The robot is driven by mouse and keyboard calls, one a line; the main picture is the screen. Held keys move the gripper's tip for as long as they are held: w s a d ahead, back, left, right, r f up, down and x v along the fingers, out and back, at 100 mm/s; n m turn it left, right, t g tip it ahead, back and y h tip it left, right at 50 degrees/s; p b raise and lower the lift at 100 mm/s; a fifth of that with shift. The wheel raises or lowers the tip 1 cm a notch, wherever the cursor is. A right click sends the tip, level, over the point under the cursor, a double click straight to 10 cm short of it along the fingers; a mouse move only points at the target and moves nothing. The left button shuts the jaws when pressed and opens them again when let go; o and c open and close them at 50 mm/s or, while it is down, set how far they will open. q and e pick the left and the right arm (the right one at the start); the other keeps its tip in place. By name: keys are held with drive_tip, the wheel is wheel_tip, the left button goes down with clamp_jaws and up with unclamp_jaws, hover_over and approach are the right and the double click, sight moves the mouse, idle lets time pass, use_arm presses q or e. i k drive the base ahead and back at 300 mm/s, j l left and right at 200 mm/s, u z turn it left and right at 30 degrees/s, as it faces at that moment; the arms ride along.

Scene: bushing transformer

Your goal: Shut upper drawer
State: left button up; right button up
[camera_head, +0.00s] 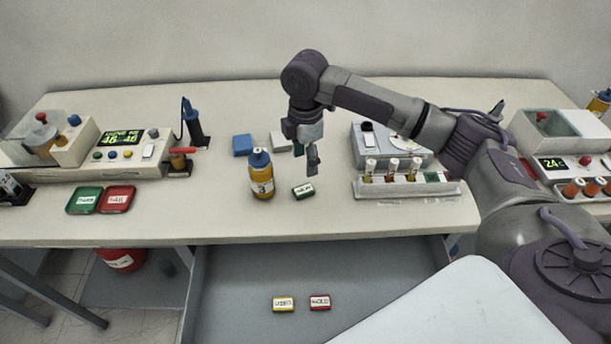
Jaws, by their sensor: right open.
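The open drawer (255,275) shows below the front edge of the table as a wide grey tray. A small yellow labelled block (284,303) and a small red labelled block (320,302) lie in it. The drawer's front panel and handle are not clearly visible. My right gripper (312,160) is over the tabletop, pointing down, open and empty. It is just above and behind a small green labelled block (303,192), well away from the drawer. My left gripper is not in view.
A yellow bottle with a blue cap (261,176) stands left of my right gripper. A white tube rack (400,187) stands to its right. Green (85,200) and red (117,199) labelled pads lie at the left. The table's front strip between pads and rack is mostly clear.

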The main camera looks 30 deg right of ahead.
sight(232, 289)
drive_tip(key=k, duration=2)
